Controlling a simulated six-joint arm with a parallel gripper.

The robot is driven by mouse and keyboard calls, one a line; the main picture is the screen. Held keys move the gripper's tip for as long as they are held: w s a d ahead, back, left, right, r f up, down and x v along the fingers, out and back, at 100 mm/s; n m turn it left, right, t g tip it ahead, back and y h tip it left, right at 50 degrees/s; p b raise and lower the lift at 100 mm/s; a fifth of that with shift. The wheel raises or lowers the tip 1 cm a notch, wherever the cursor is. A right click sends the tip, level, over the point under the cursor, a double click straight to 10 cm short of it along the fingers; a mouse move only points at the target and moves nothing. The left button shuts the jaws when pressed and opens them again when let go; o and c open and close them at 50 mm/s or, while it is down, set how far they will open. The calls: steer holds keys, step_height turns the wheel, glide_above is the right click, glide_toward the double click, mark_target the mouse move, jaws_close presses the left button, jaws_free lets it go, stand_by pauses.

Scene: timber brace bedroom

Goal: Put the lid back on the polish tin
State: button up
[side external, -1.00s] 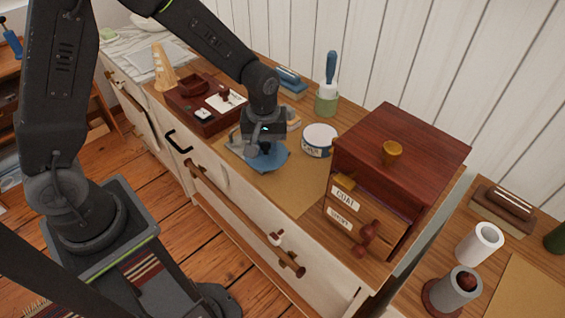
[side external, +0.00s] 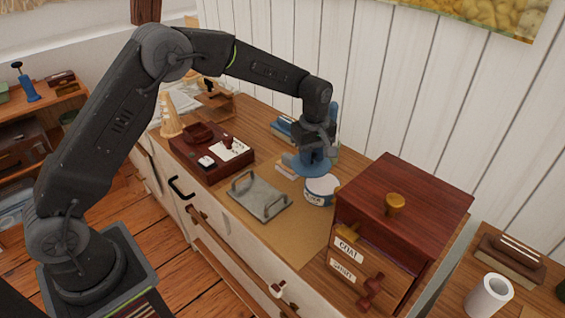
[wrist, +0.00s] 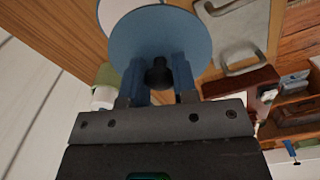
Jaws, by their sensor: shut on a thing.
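My gripper (side external: 318,150) is shut on the dark knob of the blue round lid (side external: 298,164). The lid hangs below the fingers, a little above the dresser top, just behind and left of the polish tin in the side view. In the wrist view the lid (wrist: 160,38) fills the space past the fingertips (wrist: 158,78) and its dark knob sits between them. The polish tin (side external: 319,193) is white with a blue label band and stands upright, with a pale top showing. In the wrist view, part of the white tin (wrist: 115,10) shows beyond the lid's edge.
A grey tray with handles (side external: 262,203) lies left of the tin. A dark red box (side external: 196,160) stands farther left. The brown mat (side external: 290,238) in front of the tin is clear.

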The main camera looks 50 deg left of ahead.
mark_target(325, 161)
steer(key=w+d, duration=0.1)
steer(key=w+d+n, duration=0.1)
steer(key=w, duration=0.1)
steer(key=shift+w+f, duration=0.1)
steer(key=shift+f, duration=3.2)
steer(key=shift+f, duration=0.15)
steer(key=o, duration=1.5)
steer(key=shift+c, duration=0.2)
steer(key=shift+r, duration=3.55)
steer(key=shift+c, duration=0.4)
